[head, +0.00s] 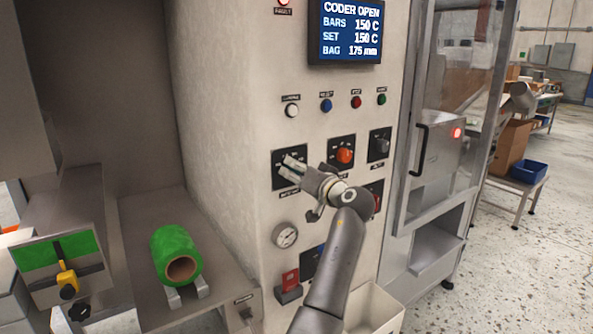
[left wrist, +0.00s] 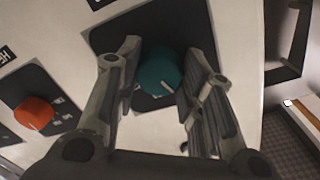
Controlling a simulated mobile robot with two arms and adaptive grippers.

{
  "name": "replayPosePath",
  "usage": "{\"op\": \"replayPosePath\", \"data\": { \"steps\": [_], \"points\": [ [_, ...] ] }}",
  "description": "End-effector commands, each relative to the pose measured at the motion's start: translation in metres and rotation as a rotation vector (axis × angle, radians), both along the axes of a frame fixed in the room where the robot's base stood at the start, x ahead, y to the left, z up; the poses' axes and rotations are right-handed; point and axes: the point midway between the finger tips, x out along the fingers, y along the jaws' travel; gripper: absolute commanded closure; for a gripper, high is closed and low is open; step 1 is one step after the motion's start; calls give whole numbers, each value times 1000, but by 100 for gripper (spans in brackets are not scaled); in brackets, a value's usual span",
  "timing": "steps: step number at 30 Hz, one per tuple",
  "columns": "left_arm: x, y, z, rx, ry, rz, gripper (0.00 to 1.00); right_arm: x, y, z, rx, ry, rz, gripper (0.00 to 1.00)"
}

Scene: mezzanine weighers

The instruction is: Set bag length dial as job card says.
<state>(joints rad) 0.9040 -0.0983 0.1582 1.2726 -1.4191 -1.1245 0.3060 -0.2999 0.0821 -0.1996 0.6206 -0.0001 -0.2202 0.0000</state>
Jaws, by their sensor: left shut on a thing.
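My left gripper (head: 296,172) reaches the leftmost dial plate (head: 280,184) on the machine's front. In the left wrist view its fingers are shut on a teal dial (left wrist: 160,72), one on each side. A white mark on the dial points to the lower right there. In the head view the gripper hides this dial, and its label is too small to read. The display (head: 347,32) reads CODER OPEN, bars 150 C, set 150 C, bag 175 mm. I cannot make out a job card. My right gripper is out of view.
An orange-red dial (head: 344,155) sits just right of the gripper, with a dark dial (head: 382,146) beyond it. Several coloured buttons line up above. A gauge (head: 286,235) and a red switch (head: 290,280) are below. A green roll (head: 176,253) lies at left.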

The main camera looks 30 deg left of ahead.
Motion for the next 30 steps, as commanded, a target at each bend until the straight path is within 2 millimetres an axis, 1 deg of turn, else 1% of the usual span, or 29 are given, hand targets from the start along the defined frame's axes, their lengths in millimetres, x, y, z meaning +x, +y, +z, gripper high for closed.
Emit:
{"op": "replayPosePath", "data": {
  "steps": [1, 12, 13, 17, 18, 26, 30],
  "points": [
    [0, 0, 4, 6, -1, -2, 88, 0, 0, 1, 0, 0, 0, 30],
    [0, 0, 4, 8, 0, -1, 88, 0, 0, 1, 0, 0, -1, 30],
    [0, 0, 4, 9, 0, -2, 62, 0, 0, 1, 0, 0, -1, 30],
    [0, 0, 3, 7, 1, -2, 45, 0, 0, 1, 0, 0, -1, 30],
    [0, 0, 3, 6, 1, -1, 42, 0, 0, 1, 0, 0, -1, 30],
    [0, 0, 1, 5, 3, -1, 42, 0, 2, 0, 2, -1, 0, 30],
    [-3, -8, 1, 3, 3, -3, 42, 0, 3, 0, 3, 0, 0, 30]
  ]
}}
